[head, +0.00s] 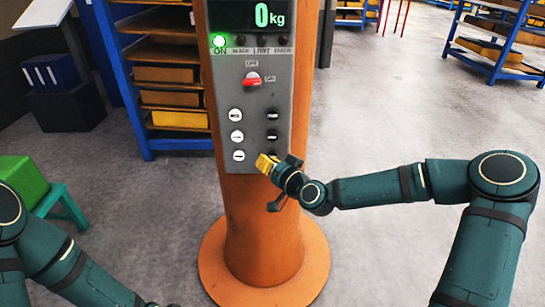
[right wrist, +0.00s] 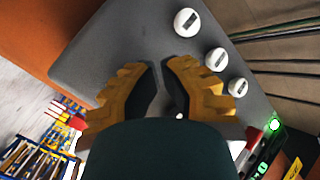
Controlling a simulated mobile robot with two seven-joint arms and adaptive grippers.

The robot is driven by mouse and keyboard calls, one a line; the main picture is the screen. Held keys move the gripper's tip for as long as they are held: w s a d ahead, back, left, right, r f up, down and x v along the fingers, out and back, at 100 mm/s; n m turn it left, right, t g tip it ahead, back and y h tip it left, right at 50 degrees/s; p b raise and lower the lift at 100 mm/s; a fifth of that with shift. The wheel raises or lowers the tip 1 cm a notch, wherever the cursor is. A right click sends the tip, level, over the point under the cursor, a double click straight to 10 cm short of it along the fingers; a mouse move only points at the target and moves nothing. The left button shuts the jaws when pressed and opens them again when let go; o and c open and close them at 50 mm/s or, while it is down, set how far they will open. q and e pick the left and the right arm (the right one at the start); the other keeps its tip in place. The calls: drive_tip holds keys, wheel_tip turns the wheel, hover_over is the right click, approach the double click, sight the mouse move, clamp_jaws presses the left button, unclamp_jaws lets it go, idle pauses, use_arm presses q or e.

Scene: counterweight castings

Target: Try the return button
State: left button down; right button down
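A grey control panel (head: 250,70) is fixed to an orange column. It carries white buttons on the left (head: 237,135) and dark buttons on the right (head: 271,135); their labels are too small to read. My right gripper (head: 266,162) is at the panel's lower right, with its yellow fingertips beside or over the bottom dark button, which is largely hidden. In the right wrist view the yellow fingers (right wrist: 160,78) are close together, with nothing visible between them, in front of the panel face. Contact with a button cannot be told. My left arm runs off the bottom edge.
The display (head: 262,16) reads 0 kg, a green lamp (head: 219,41) is lit above ON, and a red rotary switch (head: 252,81) sits above the buttons. Blue-framed shelves (head: 160,75) stand behind left. A green crate (head: 22,182) is at the far left.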

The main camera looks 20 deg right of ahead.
drive_tip(key=shift+s+a, duration=0.1)
drive_tip(key=shift+s, duration=0.3)
drive_tip(key=shift+s, duration=0.1)
drive_tip(key=shift+s+a, duration=0.25)
drive_tip(key=shift+s, duration=0.5)
drive_tip(key=shift+s+a, duration=0.2)
drive_tip(key=shift+s, duration=0.6)
drive_tip(key=shift+s+a, duration=0.25)
drive_tip(key=shift+s, duration=0.5)
drive_tip(key=shift+f, duration=0.1)
